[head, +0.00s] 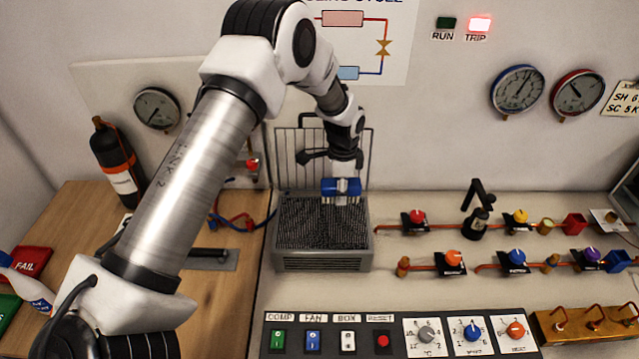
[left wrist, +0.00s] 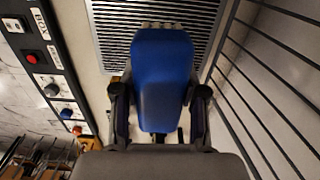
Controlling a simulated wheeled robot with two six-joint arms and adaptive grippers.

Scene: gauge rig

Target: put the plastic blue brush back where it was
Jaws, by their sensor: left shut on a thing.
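The blue brush (head: 341,187) has a blue back and pale bristles that point down. My left gripper (head: 343,168) is shut on it and holds it over the grey finned box (head: 310,262), at the right part of its dark fin grille. In the left wrist view the brush (left wrist: 162,80) lies between the two fingers of the left gripper (left wrist: 158,115), with the fins (left wrist: 112,35) beyond it. I cannot tell whether the bristles touch the fins. My right gripper does not show.
A wire rack (head: 290,150) stands behind the finned box. Valves on copper pipes (head: 417,230) are to the right. A switch panel (head: 345,335) is in front. A wooden bench (head: 225,290) with a grey plate (head: 215,260) is to the left, beside a dark bottle (head: 120,170).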

